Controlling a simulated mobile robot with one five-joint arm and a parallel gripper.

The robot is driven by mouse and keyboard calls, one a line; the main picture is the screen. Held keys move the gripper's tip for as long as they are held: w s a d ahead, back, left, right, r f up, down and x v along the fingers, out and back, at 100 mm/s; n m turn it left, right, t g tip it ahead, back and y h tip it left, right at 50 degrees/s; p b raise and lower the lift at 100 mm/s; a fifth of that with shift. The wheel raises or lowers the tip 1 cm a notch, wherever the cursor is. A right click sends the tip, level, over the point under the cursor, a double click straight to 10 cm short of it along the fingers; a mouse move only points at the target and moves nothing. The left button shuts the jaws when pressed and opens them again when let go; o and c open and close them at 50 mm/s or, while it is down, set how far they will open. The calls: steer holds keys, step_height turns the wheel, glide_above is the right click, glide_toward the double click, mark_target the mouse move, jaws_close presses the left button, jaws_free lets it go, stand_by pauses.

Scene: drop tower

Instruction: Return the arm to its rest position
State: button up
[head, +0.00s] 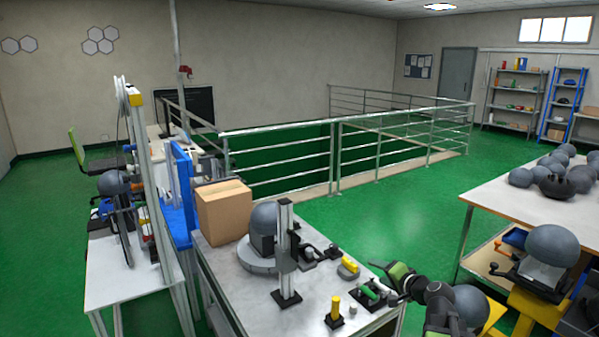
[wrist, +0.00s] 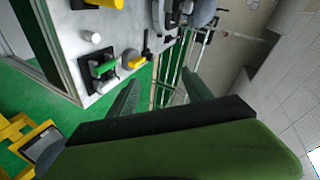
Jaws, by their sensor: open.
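My gripper (head: 386,281) is at the lower right of the head view, out over the front right corner of the grey workbench (head: 235,262). My dark arm reaches up to it from the bottom edge. In the wrist view the two fingers of my gripper (wrist: 160,94) stand apart with nothing between them. The arm's lower part is partly hidden.
The bench also holds a yellow cylinder (head: 335,308), an upright post (head: 286,250), a grey dome (head: 264,219) and a cardboard box (head: 223,212). A table (head: 500,190) with several grey domes stands right. Railings (head: 400,150) cross behind; green floor between is clear.

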steer(key=s+a+f+n+g, duration=0.3)
steer(key=a, duration=0.4)
steer(key=s+a+f+n+g+y, duration=0.1)
steer(key=s+a+f+n+g, duration=0.15)
steer(key=a, duration=0.55)
steer(key=s+a+f+n+g, duration=0.2)
steer(key=a+f, duration=0.2)
steer(key=a, duration=0.3)
steer(key=s+d+f+n+g+h, duration=0.1)
steer(key=s+d+f+g+h, duration=0.1)
steer(key=s+d, duration=0.2)
steer(key=s+d+f+n+g+h, duration=0.1)
steer(key=s+d+f+g+h, duration=0.1)
steer(key=s, duration=0.5)
steer(key=shift+d+f+g+h, duration=0.35)
steer(key=shift+d+g+h, duration=0.35)
steer(key=shift+d, duration=0.3)
steer(key=shift+c, duration=0.3)
